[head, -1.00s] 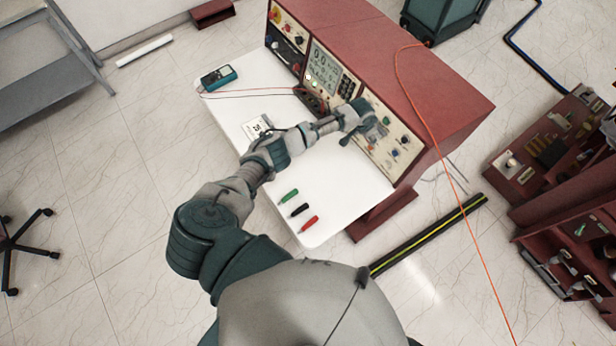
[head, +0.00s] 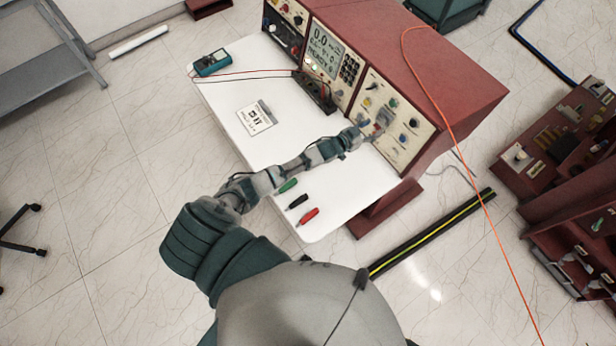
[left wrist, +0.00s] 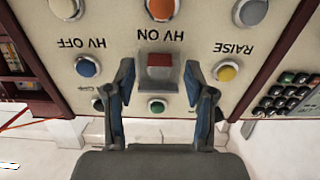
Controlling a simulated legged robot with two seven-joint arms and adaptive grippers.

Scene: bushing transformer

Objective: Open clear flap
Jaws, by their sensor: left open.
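The control panel (head: 398,122) is the right-hand face of the red console. My left gripper (left wrist: 158,84) is open, with one finger on each side of this cover. Contact cannot be told. In the head view my left gripper (head: 370,131) is at the panel, hiding part of it. My right gripper is not in view.
Coloured buttons surround the cover, including a blue one (left wrist: 86,67) and a yellow one (left wrist: 226,71). On the white table (head: 235,92) lie a meter (head: 212,63), a label card (head: 257,117) and green, black and red probes (head: 298,201). An orange cable (head: 440,105) crosses the console.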

